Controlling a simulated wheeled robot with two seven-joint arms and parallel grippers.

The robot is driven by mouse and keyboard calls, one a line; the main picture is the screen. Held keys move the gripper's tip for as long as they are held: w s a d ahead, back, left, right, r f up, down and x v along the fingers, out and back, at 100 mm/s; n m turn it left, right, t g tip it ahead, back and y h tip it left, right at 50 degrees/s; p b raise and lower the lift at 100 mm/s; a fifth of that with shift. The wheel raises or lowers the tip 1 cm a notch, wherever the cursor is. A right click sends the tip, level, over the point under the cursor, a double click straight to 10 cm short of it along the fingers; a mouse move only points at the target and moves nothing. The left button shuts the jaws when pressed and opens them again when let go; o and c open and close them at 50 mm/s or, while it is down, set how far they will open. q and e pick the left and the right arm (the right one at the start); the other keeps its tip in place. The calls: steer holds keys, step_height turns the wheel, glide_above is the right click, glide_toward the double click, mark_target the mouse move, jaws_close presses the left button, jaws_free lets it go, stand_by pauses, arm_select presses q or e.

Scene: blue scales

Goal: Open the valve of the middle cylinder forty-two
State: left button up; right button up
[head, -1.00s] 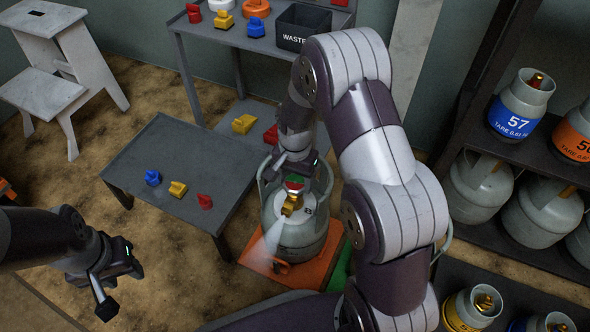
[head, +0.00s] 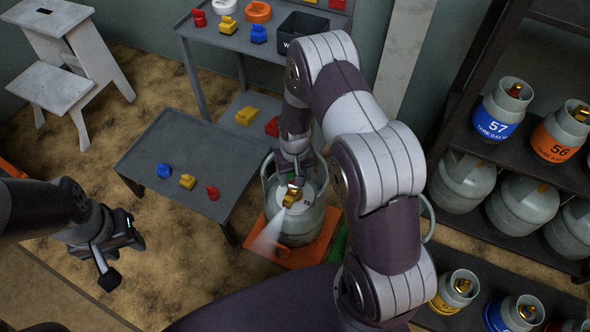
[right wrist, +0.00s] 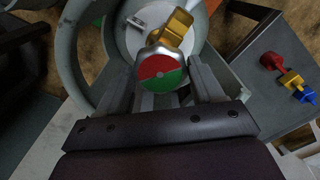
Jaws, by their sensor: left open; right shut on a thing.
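The grey gas cylinder (head: 298,232) stands upright on an orange platform (head: 275,250), its collar handles around its top. Its brass valve (head: 292,196) lets out a pale jet toward the lower left. In the right wrist view the valve body (right wrist: 177,28) has a round red-and-green knob (right wrist: 160,70) at its end. My right gripper (head: 297,176) is over the valve, its fingers on both sides of the knob and shut on it. No number can be read on this cylinder. My left gripper (head: 122,262) is open and empty at the lower left, away from the cylinder.
A low grey table (head: 190,150) with blue, yellow and red pieces is left of the cylinder. A workbench (head: 235,42) with a dark bin (head: 302,36) stands behind. Shelves at right hold several cylinders, including blue-labelled 57 (head: 494,122) and orange-labelled 56 (head: 556,140). A white step stool (head: 55,90) is far left.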

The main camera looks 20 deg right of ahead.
stand_by(0.3)
steer(key=o, duration=1)
steer(key=shift+o, duration=0.2)
step_height(320, 180, up, 13)
steer(key=p, duration=0.6)
steer(key=shift+f, duration=0.15)
